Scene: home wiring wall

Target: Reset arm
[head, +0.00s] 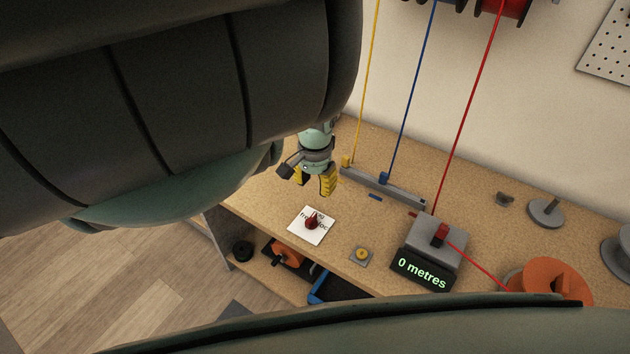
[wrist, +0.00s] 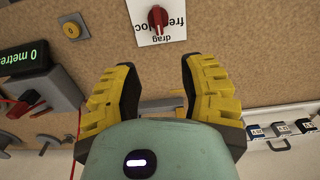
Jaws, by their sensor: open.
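My gripper (head: 318,181) hangs above the cork-coloured bench top, with its yellow ridged fingers apart. In the wrist view my gripper (wrist: 158,80) is open and nothing shows between the fingers. A red rotary knob (head: 312,221) sits on a white printed card near the bench's front edge, below and in front of my gripper. The knob also shows in the wrist view (wrist: 158,18), beyond the fingertips. My own arm fills the upper left of the head view and hides part of the room.
A grey meter with a "0 metres" display (head: 424,270) stands on the bench to the right, with a red wire passing through it. An orange spool (head: 549,281) and a yellow button (head: 361,254) are nearby.

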